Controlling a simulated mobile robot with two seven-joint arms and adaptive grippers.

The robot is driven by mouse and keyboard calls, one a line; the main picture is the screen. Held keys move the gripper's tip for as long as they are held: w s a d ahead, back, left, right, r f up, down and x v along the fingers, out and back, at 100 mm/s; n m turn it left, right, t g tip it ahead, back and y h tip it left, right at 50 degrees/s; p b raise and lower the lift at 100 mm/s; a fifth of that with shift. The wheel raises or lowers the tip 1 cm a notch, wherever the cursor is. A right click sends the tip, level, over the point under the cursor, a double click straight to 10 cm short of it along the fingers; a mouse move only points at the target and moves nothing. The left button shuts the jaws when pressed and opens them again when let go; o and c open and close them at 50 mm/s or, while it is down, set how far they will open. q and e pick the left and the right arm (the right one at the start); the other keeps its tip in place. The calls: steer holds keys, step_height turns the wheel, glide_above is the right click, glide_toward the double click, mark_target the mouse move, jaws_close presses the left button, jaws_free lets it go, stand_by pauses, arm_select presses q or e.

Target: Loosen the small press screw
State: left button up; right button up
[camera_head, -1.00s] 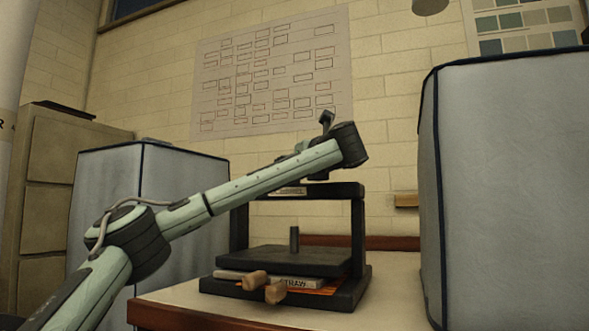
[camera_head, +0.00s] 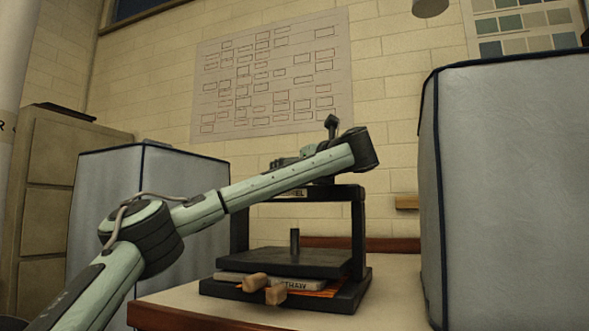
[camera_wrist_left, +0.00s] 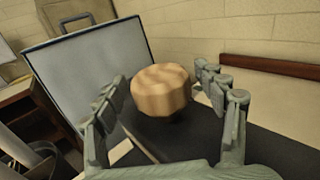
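The small press (camera_head: 358,235) is a black frame on the table, with a dark plate (camera_head: 330,265) and a short upright screw rod (camera_head: 294,240) below its top beam. In the left wrist view a faceted wooden knob (camera_wrist_left: 160,92) stands above a black surface of the press. My left gripper (camera_wrist_left: 161,74) is open, with its fingers on either side of the knob and gaps showing to both. In the head view my left arm crosses over the press; the knob is hidden and the gripper mostly so. My right gripper is not in view.
A pale labelled board (camera_head: 240,278) and two wooden blocks (camera_head: 275,294) show at the press's lower front. Large grey covered boxes stand left (camera_head: 105,190) and right (camera_head: 505,190). The table (camera_head: 390,300) is clear right of the press.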

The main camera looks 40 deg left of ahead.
arm_select(q)
steer(key=shift+d+r, duration=0.1)
steer(key=v, duration=0.7)
steer(key=shift+s+d, duration=0.15)
